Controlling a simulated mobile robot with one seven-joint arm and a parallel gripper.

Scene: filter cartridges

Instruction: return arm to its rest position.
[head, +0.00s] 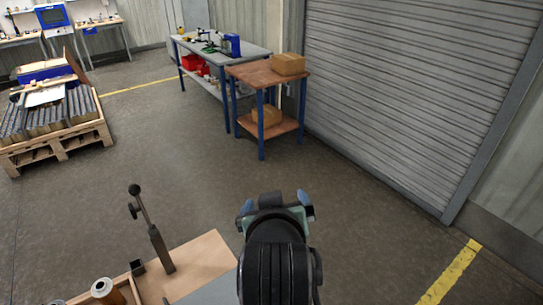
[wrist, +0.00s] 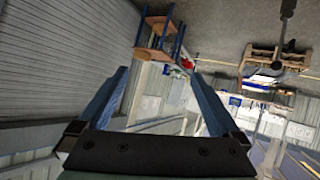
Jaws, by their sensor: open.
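My gripper (head: 276,207) is raised in the lower middle of the head view, seen from behind with the dark arm below it. In the wrist view my gripper (wrist: 160,95) has its two blue fingers spread wide apart, with nothing between them but the distant room. A filter cartridge (head: 106,291), brownish with a pale ringed top, stands at the bottom left of the head view, partly cut off by the frame edge. It is to the left of my gripper and apart from it.
A wooden worktop (head: 205,262) with a dark upright lever post (head: 160,245) lies at lower left. A small wooden table (head: 245,75) with cardboard boxes, a grey bench (head: 262,50) and a loaded pallet (head: 60,150) stand farther off. A roller shutter (head: 410,80) is at right. The floor between is clear.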

